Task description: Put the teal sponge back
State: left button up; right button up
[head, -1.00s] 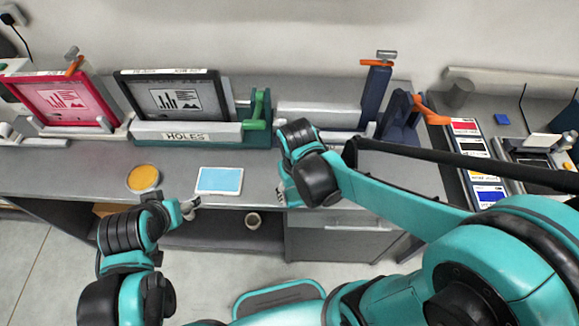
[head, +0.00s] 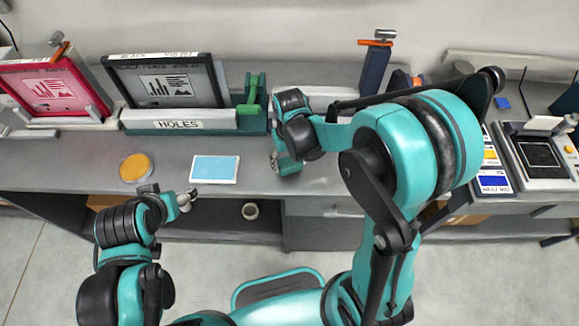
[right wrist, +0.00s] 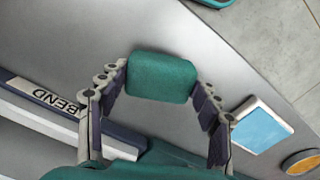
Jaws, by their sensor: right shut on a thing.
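The teal sponge (right wrist: 162,77) is a rounded block between the two fingers of my right gripper (right wrist: 160,84) in the right wrist view. The fingers press on its two short sides, and it shows above the grey bench (right wrist: 215,50). In the head view my right gripper (head: 283,163) points down over the front part of the bench, right of the blue pad; the arm hides most of the sponge there. My left gripper (head: 187,199) is small, near the bench's front edge below the blue pad. Its fingers are too small to read.
A white-edged blue pad (head: 215,169) and an orange disc (head: 135,168) lie on the bench. Behind stand a red frame (head: 45,90), a black frame (head: 166,80) and a HOLES stand (head: 180,125). A colour card (head: 493,181) and a device (head: 541,153) are at right.

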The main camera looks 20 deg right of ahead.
notch_tip(320, 180, down, 3)
jog(key=shift+r+b, duration=0.1)
jog(key=shift+b, duration=0.25)
jog(key=shift+c, duration=0.5)
jog(key=o, duration=1.1)
